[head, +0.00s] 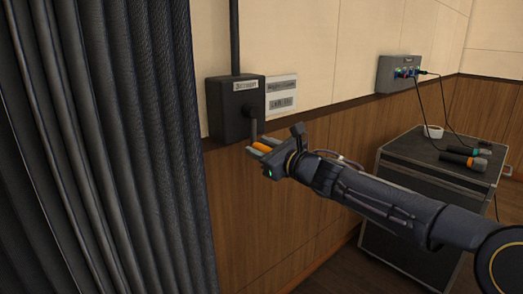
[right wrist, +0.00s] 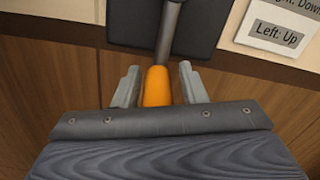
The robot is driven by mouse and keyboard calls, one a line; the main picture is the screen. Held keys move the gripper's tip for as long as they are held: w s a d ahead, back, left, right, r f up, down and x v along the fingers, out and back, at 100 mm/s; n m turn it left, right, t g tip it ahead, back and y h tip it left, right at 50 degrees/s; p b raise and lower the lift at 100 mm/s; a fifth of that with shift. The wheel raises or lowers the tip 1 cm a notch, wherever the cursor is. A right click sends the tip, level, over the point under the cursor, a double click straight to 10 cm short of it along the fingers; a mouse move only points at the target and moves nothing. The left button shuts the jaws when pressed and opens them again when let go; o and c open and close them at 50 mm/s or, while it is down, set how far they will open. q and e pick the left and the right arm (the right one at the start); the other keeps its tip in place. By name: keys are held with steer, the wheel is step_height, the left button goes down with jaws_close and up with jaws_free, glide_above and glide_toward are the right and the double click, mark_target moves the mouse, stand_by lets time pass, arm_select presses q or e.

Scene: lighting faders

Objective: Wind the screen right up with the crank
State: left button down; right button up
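A black crank box (head: 228,112) with a label, partly unreadable, is fixed to the wall at centre left in the head view. Its grey crank arm (head: 254,127) hangs down to an orange handle (head: 261,148). My right gripper (head: 259,147) is at the handle. In the right wrist view, the orange handle (right wrist: 157,86) stands between the two fingers of my right gripper (right wrist: 158,84), with a narrow gap on each side, so the gripper is open around it. The screen is not identifiable in view. My left gripper is out of view.
A wall sign (right wrist: 277,31) beside the box reads "Left: Up", with a cut-off line ending "Down". A dark pleated curtain (head: 110,150) hangs at left. A black case (head: 420,215) with microphones (head: 463,160) stands at right, below a cabled wall panel (head: 399,73).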

steer(key=shift+o, duration=0.5)
steer(key=shift+f, duration=0.15)
steer(key=shift+s+d, duration=0.2)
steer(key=shift+s, duration=0.05)
steer(key=v, duration=0.7)
steer(key=shift+b, duration=0.45)
steer(key=shift+s, duration=0.1)
